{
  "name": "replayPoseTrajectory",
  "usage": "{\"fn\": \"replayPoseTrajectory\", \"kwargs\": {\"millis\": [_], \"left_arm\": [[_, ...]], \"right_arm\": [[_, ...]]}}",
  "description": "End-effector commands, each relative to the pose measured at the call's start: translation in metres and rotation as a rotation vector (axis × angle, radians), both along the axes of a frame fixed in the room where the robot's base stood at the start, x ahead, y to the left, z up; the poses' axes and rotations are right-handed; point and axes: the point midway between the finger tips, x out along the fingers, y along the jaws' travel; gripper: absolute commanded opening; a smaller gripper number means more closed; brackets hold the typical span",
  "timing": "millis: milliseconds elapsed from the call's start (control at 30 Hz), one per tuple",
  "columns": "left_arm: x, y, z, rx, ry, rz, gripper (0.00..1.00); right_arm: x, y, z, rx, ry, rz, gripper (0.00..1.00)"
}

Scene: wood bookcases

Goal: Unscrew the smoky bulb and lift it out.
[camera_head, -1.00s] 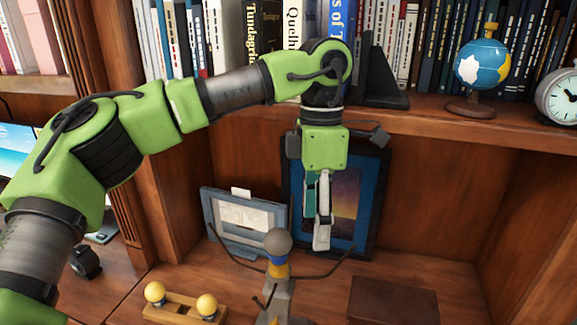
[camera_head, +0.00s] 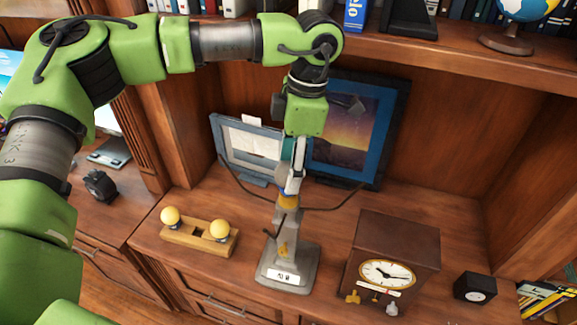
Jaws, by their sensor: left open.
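The smoky bulb (camera_head: 282,176) is a grey ball at the top of a grey lamp stand (camera_head: 287,262), above a yellow-and-blue collar (camera_head: 287,199). The stand has dark curved arms to both sides and a square base with a white label. My left gripper (camera_head: 292,178) points down right at the bulb, and its open fingers overlap part of it in the picture. I cannot tell whether the fingers touch the bulb. Two yellow bulbs (camera_head: 170,216) (camera_head: 220,229) sit in a wooden holder (camera_head: 185,238) left of the stand. My right gripper is not in view.
A wooden clock (camera_head: 398,240) stands right of the lamp, with a small black cube (camera_head: 475,288) farther right. Behind are a blue-framed picture (camera_head: 375,130) and a grey frame (camera_head: 225,140). A shelf with books and a globe (camera_head: 525,8) overhangs the back.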

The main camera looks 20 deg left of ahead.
Motion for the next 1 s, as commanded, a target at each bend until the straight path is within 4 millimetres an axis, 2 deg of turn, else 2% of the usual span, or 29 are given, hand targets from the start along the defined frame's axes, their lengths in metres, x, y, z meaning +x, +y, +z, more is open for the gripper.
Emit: {"fn": "replayPoseTrajectory", "kwargs": {"millis": [67, 200, 533, 567, 667, 1000], "left_arm": [[-0.001, 0.002, -0.008, 0.000, 0.002, 0.000, 0.59], [-0.001, 0.003, -0.019, 0.001, 0.000, 0.000, 0.59], [-0.001, 0.003, -0.023, -0.001, 0.000, 0.000, 0.59], [-0.001, 0.003, -0.023, -0.001, 0.000, 0.000, 0.54], [-0.001, 0.003, -0.023, -0.001, 0.000, 0.000, 0.28], [-0.001, 0.003, -0.025, -0.001, -0.001, 0.043, 0.26]], "right_arm": [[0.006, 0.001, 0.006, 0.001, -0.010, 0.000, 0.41], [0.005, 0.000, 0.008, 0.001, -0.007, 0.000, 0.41], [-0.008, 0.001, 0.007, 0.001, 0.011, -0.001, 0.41], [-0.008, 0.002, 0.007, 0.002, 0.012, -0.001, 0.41], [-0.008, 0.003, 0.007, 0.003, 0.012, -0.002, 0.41], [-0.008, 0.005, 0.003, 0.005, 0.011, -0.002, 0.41]]}}
